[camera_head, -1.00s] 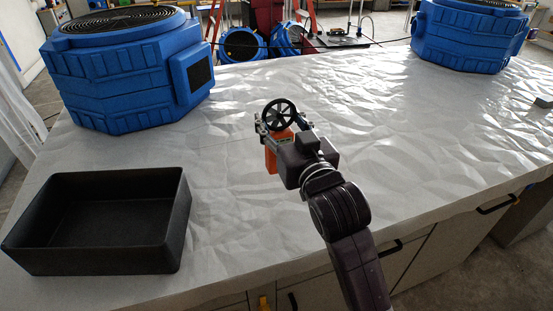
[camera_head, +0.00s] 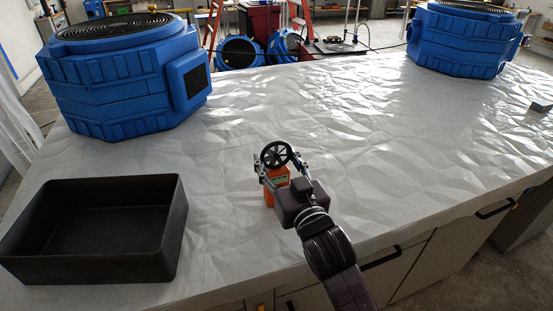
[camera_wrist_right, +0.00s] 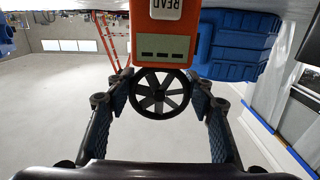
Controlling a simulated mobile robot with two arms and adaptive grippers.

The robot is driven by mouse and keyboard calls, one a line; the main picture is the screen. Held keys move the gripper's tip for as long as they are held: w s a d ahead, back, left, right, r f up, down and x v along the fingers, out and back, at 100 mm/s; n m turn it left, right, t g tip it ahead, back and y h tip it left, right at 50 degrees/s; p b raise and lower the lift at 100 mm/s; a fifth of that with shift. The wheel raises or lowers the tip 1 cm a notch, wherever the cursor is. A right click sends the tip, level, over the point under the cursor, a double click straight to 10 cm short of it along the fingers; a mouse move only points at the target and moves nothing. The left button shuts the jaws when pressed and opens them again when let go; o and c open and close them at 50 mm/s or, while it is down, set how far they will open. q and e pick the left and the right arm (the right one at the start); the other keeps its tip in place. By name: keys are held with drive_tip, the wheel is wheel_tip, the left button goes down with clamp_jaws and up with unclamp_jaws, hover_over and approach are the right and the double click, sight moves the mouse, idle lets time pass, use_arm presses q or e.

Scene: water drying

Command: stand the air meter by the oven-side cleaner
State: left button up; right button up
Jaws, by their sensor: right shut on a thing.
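The air meter (camera_head: 276,192) has an orange body and a black fan wheel at its top. My right gripper (camera_head: 281,172) is shut on it and holds it upright over the near middle of the white-covered table. Whether its base touches the sheet I cannot tell. In the right wrist view the fan wheel (camera_wrist_right: 161,94) shows between the fingers, beside the orange body (camera_wrist_right: 168,42) with its grey display. One blue cleaner (camera_head: 120,85) stands at the back left, another (camera_head: 457,45) at the back right. No oven shows, so I cannot tell which is oven-side. My left gripper is out of view.
An empty black bin (camera_head: 165,238) stands at the table's front left. The crinkled sheet (camera_head: 350,110) is bare between the two cleaners. A small grey object (camera_head: 541,105) lies at the right edge. Drawer fronts are below the table's near edge.

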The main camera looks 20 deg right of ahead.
drive_tip(key=o, duration=1.2)
drive_tip(key=shift+f, duration=0.1)
drive_tip(key=o, duration=0.4)
drive_tip(key=s, duration=0.6)
drive_tip(key=s+p, duration=0.1)
drive_tip(key=s, duration=0.5)
drive_tip(key=shift+d+r, duration=0.2)
drive_tip(key=shift+f, duration=0.1)
